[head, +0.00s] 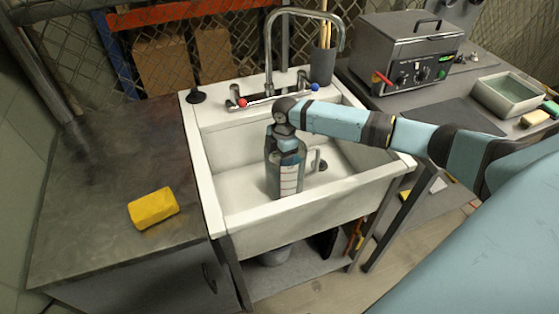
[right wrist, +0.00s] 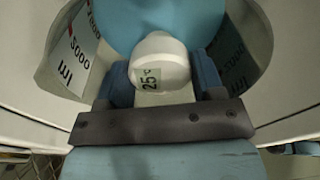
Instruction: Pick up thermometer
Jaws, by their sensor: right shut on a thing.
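The thermometer (right wrist: 160,65) has a white rounded head with a small display reading 25 °C in the right wrist view. My right gripper (right wrist: 163,84) is shut on it, with a blue finger on either side of the head. A clear measuring pitcher (head: 288,182) with a white scale and a handle stands in the sink. Its wall with scale marks also shows in the right wrist view (right wrist: 75,52). In the head view my right gripper (head: 287,152) points down at the pitcher's mouth and hides the thermometer. The thermometer's lower end is hidden. My left gripper is not in view.
The white sink (head: 240,178) surrounds the pitcher, with a tall faucet (head: 340,28) behind. A yellow sponge (head: 153,208) lies on the left counter. A metal bath device (head: 408,55) and a grey tray (head: 507,97) stand on the right table. The left counter is mostly clear.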

